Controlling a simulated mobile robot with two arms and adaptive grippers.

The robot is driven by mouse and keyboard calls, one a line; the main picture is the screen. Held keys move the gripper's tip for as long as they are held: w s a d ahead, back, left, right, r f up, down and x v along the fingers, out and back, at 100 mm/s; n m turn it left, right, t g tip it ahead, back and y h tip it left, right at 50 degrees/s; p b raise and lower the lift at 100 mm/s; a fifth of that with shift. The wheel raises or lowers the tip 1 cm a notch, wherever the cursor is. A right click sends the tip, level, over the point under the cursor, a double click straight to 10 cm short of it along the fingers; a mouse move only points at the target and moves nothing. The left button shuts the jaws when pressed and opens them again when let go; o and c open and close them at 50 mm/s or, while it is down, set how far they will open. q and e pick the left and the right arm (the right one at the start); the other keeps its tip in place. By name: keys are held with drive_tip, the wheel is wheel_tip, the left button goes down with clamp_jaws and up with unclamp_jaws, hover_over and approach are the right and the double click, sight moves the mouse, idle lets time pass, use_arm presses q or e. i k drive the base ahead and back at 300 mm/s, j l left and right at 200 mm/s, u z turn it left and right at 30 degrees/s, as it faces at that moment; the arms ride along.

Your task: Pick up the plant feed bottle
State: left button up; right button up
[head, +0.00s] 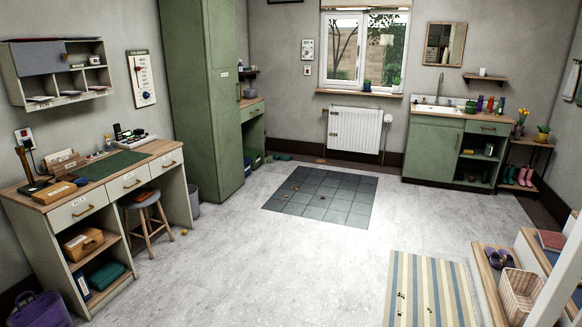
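Several small coloured bottles or containers stand on the right end of the green sink unit's counter, across the room. One is purple (480,103), one is dark (490,104) and one is green (501,105). They are too small to tell whether any is the plant feed bottle. Neither of my grippers is in view.
A desk (88,185) with a stool (148,219) stands at the left, and a tall green cabinet (197,100) behind it. Steps with a basket (519,292) are at the right. A striped rug (428,290) lies near them.

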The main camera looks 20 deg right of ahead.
sight(500, 107)
drive_tip(key=i+l+z, duration=0.95)
drive_tip(key=i+z, duration=0.55)
drive_tip(key=i, duration=4.4)
drive_tip(key=i+z, duration=0.25)
drive_tip(key=i, duration=0.25)
drive_tip(key=i+j+z, duration=0.25)
drive_tip(key=i, duration=0.3)
drive_tip(key=i+j+z, duration=0.25)
drive_tip(key=i, duration=0.25)
drive_tip(key=l, duration=0.1)
